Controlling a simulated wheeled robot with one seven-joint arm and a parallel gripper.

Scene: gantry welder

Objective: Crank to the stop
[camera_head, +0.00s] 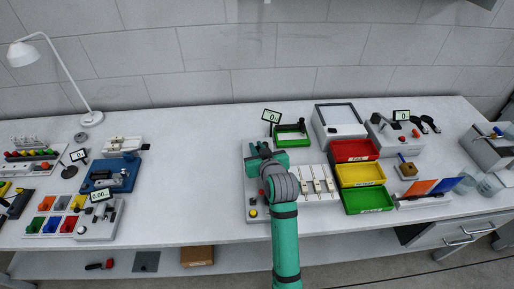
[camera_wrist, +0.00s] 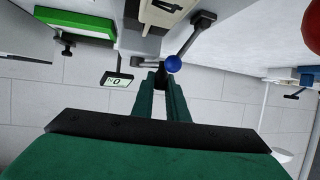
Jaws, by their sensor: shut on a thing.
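My gripper (camera_head: 260,150) is over the back left of a light grey panel (camera_head: 251,183) on the bench. In the wrist view, the fingertips of my gripper (camera_wrist: 158,76) are close together around a small dark part, which looks like the crank's handle (camera_wrist: 160,71). The fingers hide most of it, and in the head view my arm hides the crank. A grey lever (camera_wrist: 190,42) with a blue ball (camera_wrist: 173,63) is right beside the fingertips; I cannot tell whether they touch. A small display (camera_head: 271,115) behind the gripper reads 0; it also shows upside down in the wrist view (camera_wrist: 117,80).
Green fixture (camera_head: 291,138) stands just right of my gripper. Red (camera_head: 354,150), yellow (camera_head: 360,174) and green (camera_head: 368,199) bins are further right. A blue device (camera_head: 112,174) and lamp (camera_head: 88,118) are left. The bench between panel and blue device is clear.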

